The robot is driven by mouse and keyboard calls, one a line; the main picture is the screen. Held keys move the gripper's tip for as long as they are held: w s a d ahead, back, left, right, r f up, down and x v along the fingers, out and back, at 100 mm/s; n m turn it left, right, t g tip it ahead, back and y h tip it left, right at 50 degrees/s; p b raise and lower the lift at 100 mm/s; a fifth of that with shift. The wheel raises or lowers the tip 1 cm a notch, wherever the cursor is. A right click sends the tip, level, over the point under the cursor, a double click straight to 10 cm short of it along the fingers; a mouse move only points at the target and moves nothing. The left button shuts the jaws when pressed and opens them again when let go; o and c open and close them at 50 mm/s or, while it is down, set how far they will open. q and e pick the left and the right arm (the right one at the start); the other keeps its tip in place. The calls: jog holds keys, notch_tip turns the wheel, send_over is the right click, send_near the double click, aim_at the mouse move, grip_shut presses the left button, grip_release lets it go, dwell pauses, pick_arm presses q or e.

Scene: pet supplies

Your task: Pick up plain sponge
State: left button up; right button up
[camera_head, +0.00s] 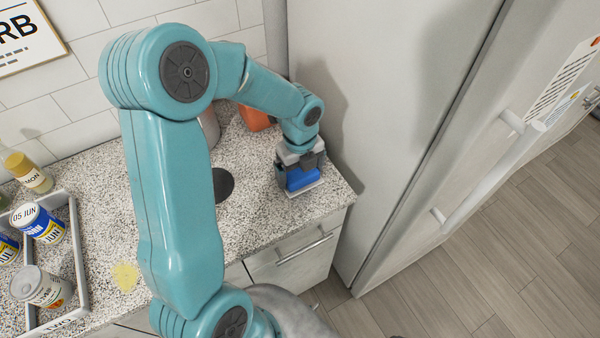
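A blue block-like thing with a pale lower edge (302,180) stands at the right end of the speckled counter, near the fridge. It may be a sponge, but its upper part is hidden by my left gripper (301,170). My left gripper points down right over it, with dark fingers at its sides. Whether the fingers press on it cannot be made out. A flat, pale yellow patch (125,276) lies on the front left of the counter; I cannot tell if it is a sponge or a stain. My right gripper is not in view.
A grey-framed tray (78,247) with several cans stands at the left, with a yellow-capped bottle (28,172) behind. A dark disc (222,184) and an orange thing (256,117) are on the counter (245,211). The fridge (372,120) closes off the right side.

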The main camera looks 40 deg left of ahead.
aim_at(300, 170)
pick_arm(q)
jog(key=shift+a, duration=0.1)
jog(key=shift+c, duration=0.9)
jog(key=shift+w, duration=0.1)
jog(key=shift+r, duration=0.2)
notch_tip(300, 170, up, 20)
jog(key=shift+f, duration=0.2)
